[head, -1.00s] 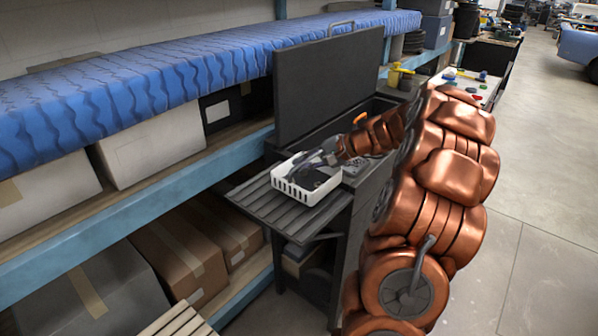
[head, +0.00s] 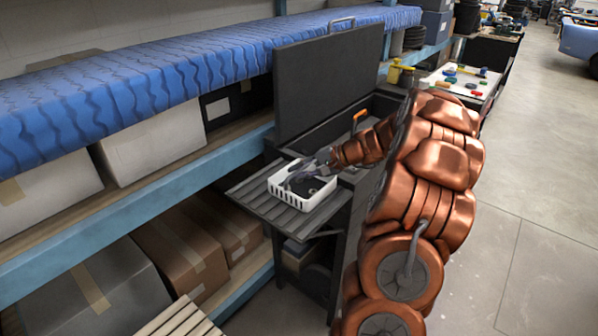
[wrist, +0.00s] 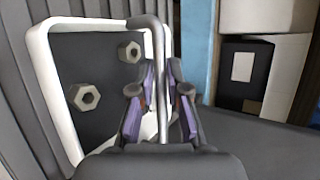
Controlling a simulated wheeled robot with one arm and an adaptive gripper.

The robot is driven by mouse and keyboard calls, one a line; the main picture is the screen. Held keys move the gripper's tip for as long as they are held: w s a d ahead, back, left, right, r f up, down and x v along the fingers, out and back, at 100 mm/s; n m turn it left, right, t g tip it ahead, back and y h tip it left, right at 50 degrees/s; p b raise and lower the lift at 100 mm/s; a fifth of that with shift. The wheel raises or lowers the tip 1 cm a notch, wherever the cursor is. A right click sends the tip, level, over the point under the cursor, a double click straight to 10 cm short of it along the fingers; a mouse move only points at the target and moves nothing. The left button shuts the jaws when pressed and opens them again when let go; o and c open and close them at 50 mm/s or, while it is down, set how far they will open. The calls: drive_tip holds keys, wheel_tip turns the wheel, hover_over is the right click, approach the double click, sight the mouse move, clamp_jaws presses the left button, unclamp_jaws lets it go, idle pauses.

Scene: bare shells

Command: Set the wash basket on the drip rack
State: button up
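The wash basket (head: 304,196) is a white slotted tray with a dark floor and a grey bail handle. In the head view it sits level on the drip rack (head: 252,200), the dark slatted shelf left of the washer tub. My gripper (head: 314,165) is over the basket. In the wrist view, the handle (wrist: 161,60) runs between the fingers of my gripper (wrist: 161,75). The fingers look parted, with slim gaps beside the handle. Hex nuts (wrist: 86,97) show in the basket. The far side of the handle is partly hidden by my gripper.
The washer's raised lid (head: 328,85) stands behind the tub. A blue shelf unit (head: 130,205) with boxes runs along the left. A tray of small coloured parts (head: 462,85) lies beyond my arm. The floor at right is clear.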

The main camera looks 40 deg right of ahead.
drive_tip(key=o, duration=0.3)
drive_tip(key=shift+r, duration=0.15)
drive_tip(key=b+v, duration=0.2)
drive_tip(key=v, duration=1)
drive_tip(key=shift+a, duration=0.1)
drive_tip(key=s+a+f+n+g, duration=0.1)
drive_tip(key=s+a+n+g, duration=0.25)
drive_tip(key=a, duration=1.05)
drive_tip(key=s+a+f+n+g, duration=0.1)
drive_tip(key=s+a+n+g, duration=0.25)
drive_tip(key=a, duration=1.05)
drive_tip(key=s+a+f+n+g+h, duration=0.2)
drive_tip(key=s+a+n+h, duration=0.1)
drive_tip(key=s, duration=0.7)
drive_tip(key=s+a+f+n+g+h, duration=0.2)
drive_tip(key=s+f+n+h, duration=0.1)
drive_tip(key=s, duration=0.7)
drive_tip(key=shift+s+a+h, duration=0.3)
drive_tip(key=shift+a+h, duration=0.05)
drive_tip(key=shift+h, duration=0.35)
